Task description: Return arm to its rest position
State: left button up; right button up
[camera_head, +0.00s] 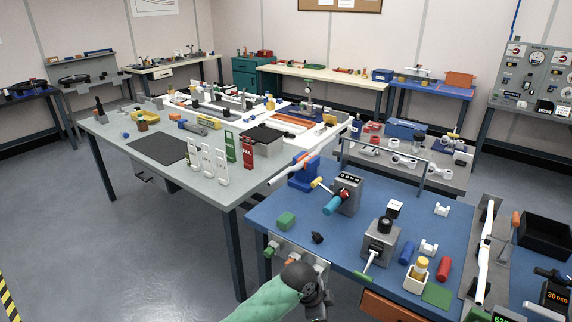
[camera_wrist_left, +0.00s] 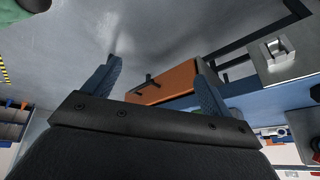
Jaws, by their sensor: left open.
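My left arm comes in at the bottom of the head view, with a green link and a dark wrist joint. My left gripper (camera_head: 318,299) is near the front edge of the blue workbench (camera_head: 340,238), low and in front of it. In the left wrist view the two blue-grey fingers of the left gripper (camera_wrist_left: 157,84) stand wide apart, with nothing between them. An orange drawer front (camera_wrist_left: 168,82) shows beyond the fingers. My right gripper is in neither view.
A grey bench (camera_head: 120,128) stands behind at left. The floor (camera_head: 130,250) at left is clear.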

pick_arm(q)
jog(key=s+a+f+n+t+y, duration=0.1)
jog(key=s+a+n+y, duration=0.1)
jog(key=s+a+n, duration=0.9)
jog(key=s+a+f+n+t+y, duration=0.1)
jog(key=s+a+n+t+y, duration=0.35)
jog(key=s+a, duration=1.35)
jog(key=w+a+f+n+g+h, duration=0.1)
jog(key=w+f+g, duration=0.15)
jog(key=f, duration=0.95)
jog(key=w+a+f+g+h, duration=0.1)
jog(key=w+f, duration=0.2)
jog(key=f, duration=1)
jog(key=s+f, duration=0.3)
jog(key=f, duration=0.7)
jog(key=s+f+g, duration=0.1)
jog(key=s+f, duration=0.3)
jog(key=f, duration=0.6)
jog(key=shift+d+f, duration=0.3)
jog(key=shift+d, duration=0.1)
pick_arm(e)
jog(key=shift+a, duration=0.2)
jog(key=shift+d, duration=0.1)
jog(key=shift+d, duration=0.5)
